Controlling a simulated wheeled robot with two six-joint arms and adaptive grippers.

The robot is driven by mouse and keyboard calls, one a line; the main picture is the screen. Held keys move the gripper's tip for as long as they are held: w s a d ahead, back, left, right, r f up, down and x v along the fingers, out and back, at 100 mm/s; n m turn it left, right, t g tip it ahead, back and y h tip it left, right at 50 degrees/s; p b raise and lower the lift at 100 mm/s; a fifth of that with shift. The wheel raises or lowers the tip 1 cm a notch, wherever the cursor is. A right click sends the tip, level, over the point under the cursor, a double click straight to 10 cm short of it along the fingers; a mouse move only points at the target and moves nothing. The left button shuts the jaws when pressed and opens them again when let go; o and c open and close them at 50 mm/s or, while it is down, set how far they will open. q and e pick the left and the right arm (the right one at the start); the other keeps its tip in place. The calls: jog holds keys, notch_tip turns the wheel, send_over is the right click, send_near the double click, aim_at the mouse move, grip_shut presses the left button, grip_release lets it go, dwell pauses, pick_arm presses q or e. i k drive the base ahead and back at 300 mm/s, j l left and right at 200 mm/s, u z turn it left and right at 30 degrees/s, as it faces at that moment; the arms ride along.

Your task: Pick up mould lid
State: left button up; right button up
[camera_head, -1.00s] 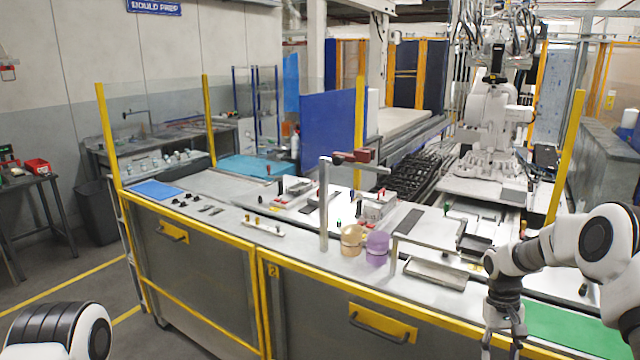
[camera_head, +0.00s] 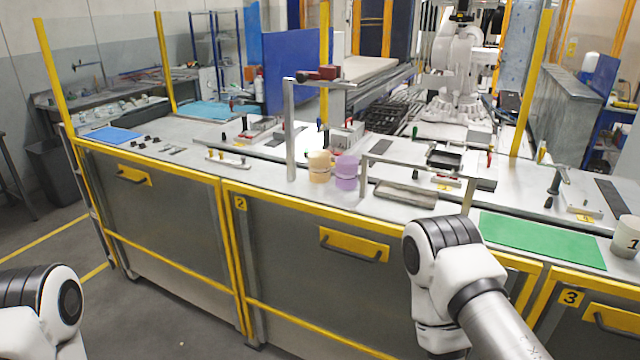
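I cannot tell for sure which piece is the mould lid. A flat grey metal block (camera_head: 406,194) lies on the bench under a metal frame (camera_head: 418,165). A dark open tray (camera_head: 444,160) sits behind that frame, with a dark flat plate (camera_head: 480,183) near it. My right arm comes in at the lower right, in front of the bench, and its gripper is out of view. My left arm shows only at the lower left edge, and its gripper is out of view too.
A tan cup (camera_head: 319,167) and a purple cup (camera_head: 345,173) stand beside a metal post (camera_head: 291,130). Yellow posts (camera_head: 530,85) rise from the bench.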

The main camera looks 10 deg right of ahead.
aim_at(489, 163)
jog(key=z, duration=1.3)
